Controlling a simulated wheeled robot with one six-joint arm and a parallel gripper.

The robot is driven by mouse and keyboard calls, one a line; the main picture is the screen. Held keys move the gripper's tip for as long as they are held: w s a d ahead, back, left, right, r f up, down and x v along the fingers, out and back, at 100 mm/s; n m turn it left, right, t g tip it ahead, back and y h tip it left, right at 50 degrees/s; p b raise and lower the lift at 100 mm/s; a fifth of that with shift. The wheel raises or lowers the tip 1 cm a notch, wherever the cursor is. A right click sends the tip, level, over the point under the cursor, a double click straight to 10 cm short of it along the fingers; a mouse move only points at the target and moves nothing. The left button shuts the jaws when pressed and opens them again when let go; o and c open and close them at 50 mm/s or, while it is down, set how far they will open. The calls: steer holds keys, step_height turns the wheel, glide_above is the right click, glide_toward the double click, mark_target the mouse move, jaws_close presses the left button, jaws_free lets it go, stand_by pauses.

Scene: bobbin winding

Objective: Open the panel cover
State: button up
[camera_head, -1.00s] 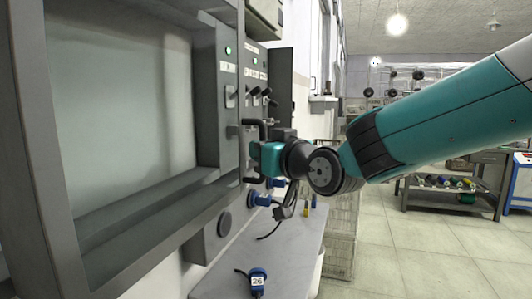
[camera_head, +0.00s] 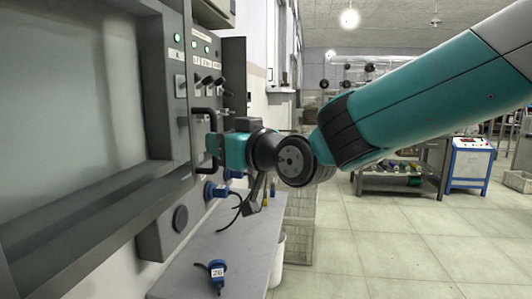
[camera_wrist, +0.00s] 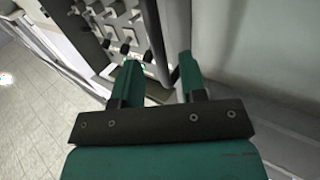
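The panel cover (camera_head: 155,75) is a large grey frame around a pale pane, at the left of the head view. It looks flush with the cabinet front. A black bracket-shaped handle (camera_head: 194,138) stands out near its right edge. My gripper (camera_head: 213,150) is at the handle in the head view, pointing left toward the cabinet. In the wrist view my gripper's two teal fingers (camera_wrist: 158,75) are apart, with a dark upright edge showing between them. I cannot tell whether the fingers touch the handle.
Switches and green lights (camera_head: 193,42) sit on the control panel beside the cover. Blue plugs (camera_head: 215,190) are below the handle. A grey table (camera_head: 190,265) carries a blue plug marked 26 (camera_head: 217,276). A cart (camera_head: 400,182) stands behind; the floor (camera_head: 400,250) at right is clear.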

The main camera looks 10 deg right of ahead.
steer(key=b+v, duration=0.1)
steer(key=v, duration=1.3)
steer(key=shift+b, duration=0.3)
steer(key=shift+f, duration=0.1)
steer(key=s+d+f+g+h, duration=0.3)
steer(key=s+f+g, duration=0.4)
steer(key=s+f, duration=0.2)
steer(key=s+d+f+g+h, duration=0.2)
steer(key=s+f+g+h, duration=0.2)
steer(key=s+f+g, duration=0.5)
step_height(320, 180, up, 16)
steer(key=t+p, duration=0.1)
steer(key=p, duration=1.5)
steer(key=shift+w+f+t, duration=0.25)
steer(key=shift+w+t, duration=0.05)
steer(key=shift+w, duration=0.05)
steer(key=shift+o, duration=0.3)
